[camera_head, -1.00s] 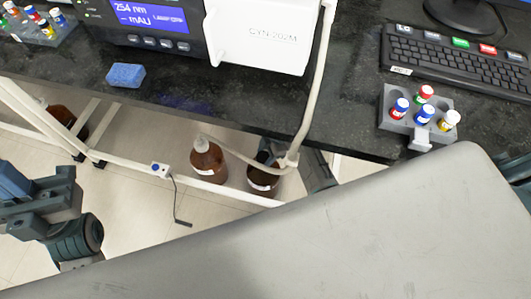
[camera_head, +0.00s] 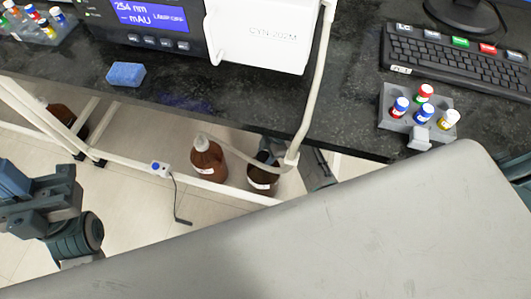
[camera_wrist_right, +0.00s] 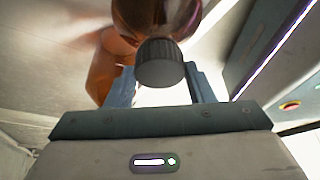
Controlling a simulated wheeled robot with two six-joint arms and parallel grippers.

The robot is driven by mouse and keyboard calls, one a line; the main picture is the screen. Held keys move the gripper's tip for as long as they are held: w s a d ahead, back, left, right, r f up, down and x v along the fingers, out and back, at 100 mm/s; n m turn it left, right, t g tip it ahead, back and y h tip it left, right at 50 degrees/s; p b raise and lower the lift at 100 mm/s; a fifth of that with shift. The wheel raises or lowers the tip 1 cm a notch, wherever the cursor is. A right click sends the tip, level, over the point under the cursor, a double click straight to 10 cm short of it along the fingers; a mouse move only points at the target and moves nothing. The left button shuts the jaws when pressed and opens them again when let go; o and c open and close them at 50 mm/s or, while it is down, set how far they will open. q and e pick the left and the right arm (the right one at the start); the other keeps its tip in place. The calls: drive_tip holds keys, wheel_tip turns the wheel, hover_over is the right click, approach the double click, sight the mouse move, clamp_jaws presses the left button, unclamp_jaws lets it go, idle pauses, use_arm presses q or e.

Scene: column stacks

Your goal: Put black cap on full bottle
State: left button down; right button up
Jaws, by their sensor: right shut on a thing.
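In the right wrist view, a dark ribbed cap (camera_wrist_right: 160,62) sits between the fingers of my right gripper (camera_wrist_right: 161,86), which is shut on it. A brown glass bottle (camera_wrist_right: 158,14) is right behind the cap; I cannot tell whether they touch. In the head view, my right gripper (camera_head: 272,150) is at the top of the right brown bottle (camera_head: 263,178), partly hidden by the white frame. Another brown bottle (camera_head: 208,160) with a pale top stands to its left. Fill levels cannot be told. My left arm shows at the left edge, its fingertips not distinguishable.
The white frame's rail (camera_head: 215,187) and a white tube (camera_head: 318,90) pass close to the bottles. The dark bench (camera_head: 190,88) overhangs behind, carrying a blue sponge (camera_head: 126,74), an instrument, a vial rack (camera_head: 398,127) and a keyboard (camera_head: 455,65). A pale surface fills the lower right.

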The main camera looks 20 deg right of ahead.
drive_tip(key=o, duration=1)
drive_tip(key=p+v, duration=0.3)
drive_tip(key=v, duration=0.7)
drive_tip(key=shift+d+r, duration=0.15)
drive_tip(key=shift+r, duration=0.25)
